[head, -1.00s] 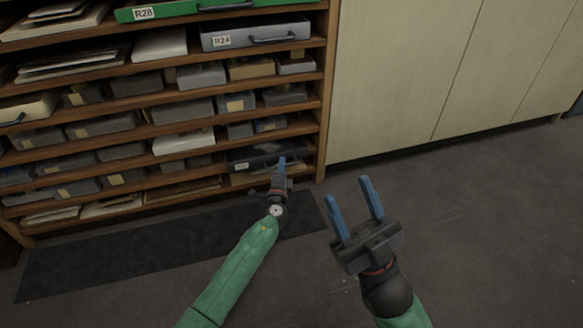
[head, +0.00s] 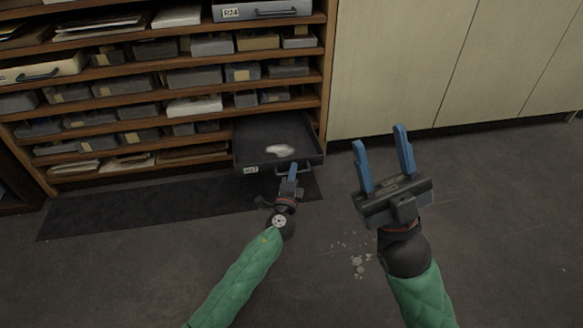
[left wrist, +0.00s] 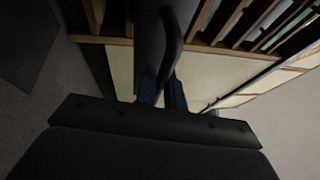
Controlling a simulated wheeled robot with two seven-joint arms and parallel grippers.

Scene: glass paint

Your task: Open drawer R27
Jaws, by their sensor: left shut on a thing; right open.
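Drawer R27 (head: 262,136) is a dark, shallow drawer low at the right end of the wooden shelf unit. It is pulled well out, and a small pale item (head: 280,150) lies inside. Its label (head: 250,170) is small and hard to read. My left gripper (head: 291,172) is shut on the drawer's handle (head: 308,168) at the front. In the left wrist view the dark curved handle (left wrist: 175,40) passes at the blue fingers (left wrist: 162,88). My right gripper (head: 384,152) is open and empty above the floor, to the right of the drawer.
The shelf unit (head: 328,90) holds several boxes and papers, with drawer R24 (head: 262,10) higher up. Pale cabinet doors (head: 400,60) stand to the right. A dark mat (head: 130,208) lies before the shelves. Pale bits (head: 357,262) lie on the otherwise clear floor.

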